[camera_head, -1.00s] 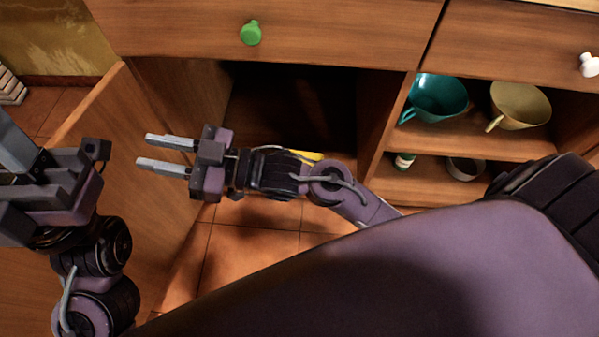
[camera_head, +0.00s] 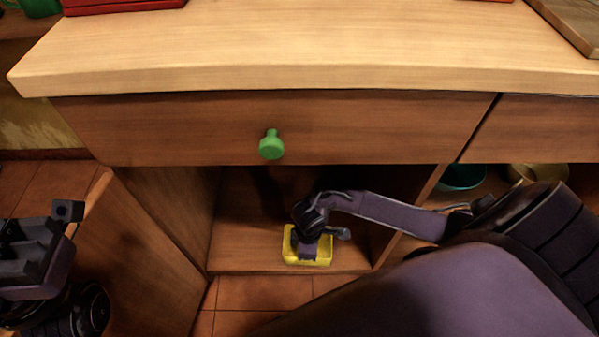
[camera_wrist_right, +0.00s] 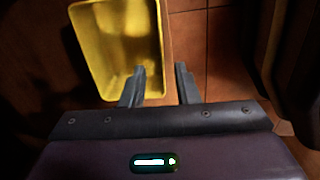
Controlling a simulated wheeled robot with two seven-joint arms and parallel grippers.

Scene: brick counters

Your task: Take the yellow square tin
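The yellow square tin (camera_head: 293,257) sits on the floor of the open lower cabinet, near its front edge. It looks like an open, hollow tray. My right gripper (camera_head: 318,245) is over it and hides part of it. In the right wrist view the tin (camera_wrist_right: 115,45) is at the upper left. My right gripper's fingers (camera_wrist_right: 160,84) are apart, with nothing held between them. The left finger overlaps the tin's inside and the right finger is outside its right wall. My left gripper (camera_head: 40,250) is at the left edge; its fingertips are not visible.
The open cabinet door (camera_head: 135,265) stands at the left. A drawer with a green knob (camera_head: 271,145) and the wooden counter (camera_head: 300,45) are above the opening. A teal cup (camera_head: 462,177) and a yellowish cup (camera_head: 537,174) are in the compartment to the right.

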